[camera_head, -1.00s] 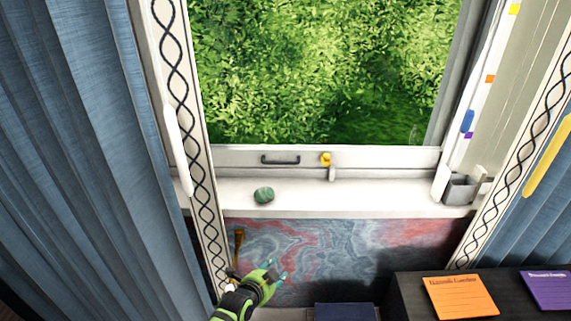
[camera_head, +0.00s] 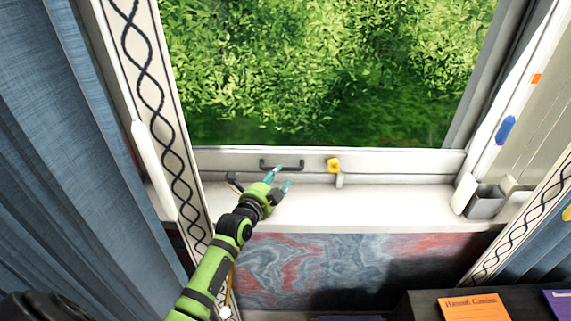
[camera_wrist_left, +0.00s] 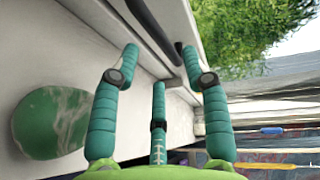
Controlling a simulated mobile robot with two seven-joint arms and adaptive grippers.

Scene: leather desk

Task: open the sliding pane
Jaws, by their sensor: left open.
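The window's sliding pane (camera_head: 400,160) fills the upper middle of the head view, with a pale bottom rail and green foliage behind the glass. A dark bar handle (camera_head: 297,165) is fixed on that rail; it also shows in the left wrist view as a dark bar (camera_wrist_left: 150,22). My left gripper (camera_head: 279,179) is open and empty, over the sill with its fingertips near the handle. In the left wrist view the spread teal fingers (camera_wrist_left: 160,58) point toward the bar; I cannot tell whether any finger touches it. My right gripper is not in view.
A yellow latch (camera_head: 333,166) sits on the rail right of the handle. A green stone (camera_wrist_left: 50,123) lies on the sill beside my fingers. A grey cup (camera_head: 485,202) stands at the sill's right end. The sill (camera_head: 390,205) between is clear.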

